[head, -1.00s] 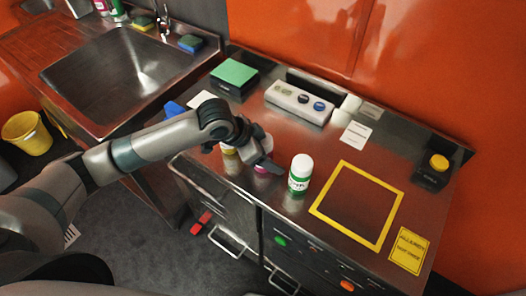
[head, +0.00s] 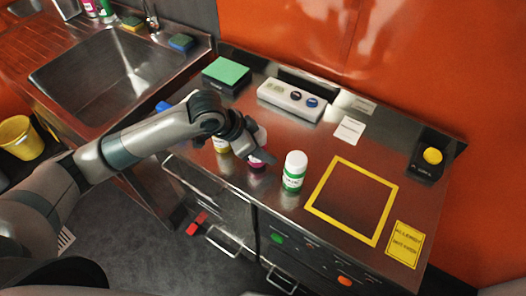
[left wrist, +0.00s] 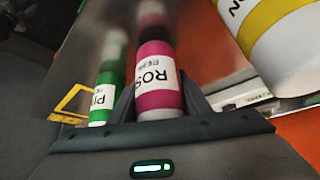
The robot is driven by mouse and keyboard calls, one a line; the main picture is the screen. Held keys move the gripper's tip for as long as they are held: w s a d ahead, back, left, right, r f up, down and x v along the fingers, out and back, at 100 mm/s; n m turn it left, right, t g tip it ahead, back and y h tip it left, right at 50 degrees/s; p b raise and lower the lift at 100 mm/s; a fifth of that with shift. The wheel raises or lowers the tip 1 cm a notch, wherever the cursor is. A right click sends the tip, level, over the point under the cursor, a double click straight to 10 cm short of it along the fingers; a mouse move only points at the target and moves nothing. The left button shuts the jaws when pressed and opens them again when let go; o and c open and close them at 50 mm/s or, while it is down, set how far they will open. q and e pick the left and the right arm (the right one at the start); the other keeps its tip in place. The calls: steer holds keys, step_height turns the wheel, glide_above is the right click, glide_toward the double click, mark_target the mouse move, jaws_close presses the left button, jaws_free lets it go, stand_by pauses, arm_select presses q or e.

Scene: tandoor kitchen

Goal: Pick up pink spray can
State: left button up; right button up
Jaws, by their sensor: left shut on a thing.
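The pink spray can (left wrist: 158,85), with a white label, stands between the fingers of my left gripper in the left wrist view. My left gripper (head: 257,155) is shut on it. In the head view the can (head: 262,158) is mostly hidden by the gripper, with a little pink and white showing. I cannot tell whether its base is clear of the steel counter. My right gripper is not in view.
A white and green can (head: 293,172) stands close to the right of my left gripper. A white and yellow container (head: 221,144) is close on its left. A yellow-framed square (head: 314,210) on the counter is empty. A sink (head: 100,75) is at the left.

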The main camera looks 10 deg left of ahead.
mark_target(264, 130)
arm_select(q)
step_height(264, 130, up, 8)
steer(key=shift+w+f+b, duration=0.1)
steer(key=shift+f+b, duration=0.05)
steer(key=shift+b, duration=0.6)
steer(key=shift+r, duration=0.35)
